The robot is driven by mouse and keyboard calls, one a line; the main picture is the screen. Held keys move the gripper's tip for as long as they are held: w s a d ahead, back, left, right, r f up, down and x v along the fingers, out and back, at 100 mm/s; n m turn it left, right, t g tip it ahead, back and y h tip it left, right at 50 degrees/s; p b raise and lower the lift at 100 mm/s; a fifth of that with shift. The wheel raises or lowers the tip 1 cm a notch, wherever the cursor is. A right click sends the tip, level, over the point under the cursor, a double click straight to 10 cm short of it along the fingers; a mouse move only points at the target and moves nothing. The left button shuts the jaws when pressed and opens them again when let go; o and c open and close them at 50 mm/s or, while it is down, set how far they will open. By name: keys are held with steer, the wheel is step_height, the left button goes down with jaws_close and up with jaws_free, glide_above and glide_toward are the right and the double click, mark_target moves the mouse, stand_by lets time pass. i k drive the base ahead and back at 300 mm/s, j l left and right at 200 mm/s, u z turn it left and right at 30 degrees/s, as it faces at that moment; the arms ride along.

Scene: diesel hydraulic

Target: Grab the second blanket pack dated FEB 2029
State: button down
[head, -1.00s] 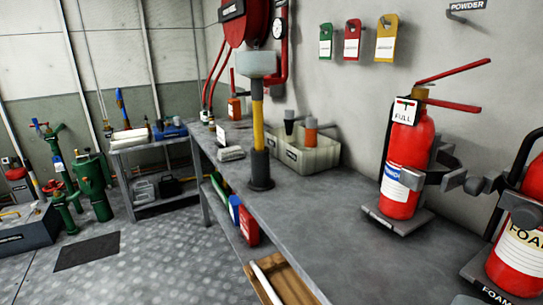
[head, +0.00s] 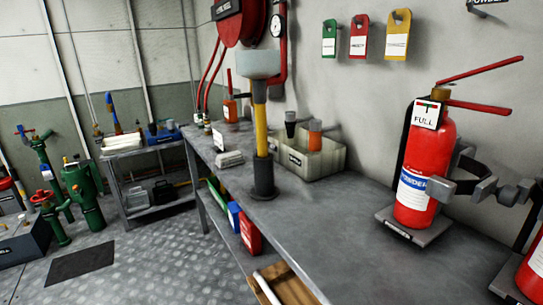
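My gripper is not in view. No pack with a readable FEB 2029 date shows, and I cannot make out which thing is a blanket pack. A small pale grey stack (head: 229,159) lies flat on the long grey workbench (head: 345,225), left of the yellow-handled upright tool. Its writing is too small to read. A red container (head: 250,232) and a blue one (head: 234,215) stand on the shelf under the bench; any dates on them cannot be read.
A red powder extinguisher (head: 423,165) stands in a bracket at the bench's right. A grey bin (head: 318,163) and the yellow-handled tool (head: 260,125) stand mid-bench. Green valve pieces (head: 85,190) and a dark floor mat (head: 82,262) are left.

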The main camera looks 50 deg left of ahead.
mark_target(250, 235)
steer(key=j+z, duration=0.1)
steer(key=j, duration=0.55)
steer(key=k+j+z, duration=0.1)
steer(key=j, duration=0.5)
steer(key=j+z, duration=0.15)
steer(key=j, duration=0.5)
steer(key=k+j+z, duration=0.1)
steer(key=j, duration=0.5)
steer(key=k+j, duration=0.1)
steer(key=j, duration=0.35)
steer(key=k+j, duration=0.1)
steer(key=j, duration=0.4)
steer(key=k+j, duration=0.1)
steer(key=j, duration=0.35)
steer(key=k+j, duration=0.1)
steer(key=j, duration=0.85)
steer(key=k+j, duration=0.15)
steer(key=j, duration=0.3)
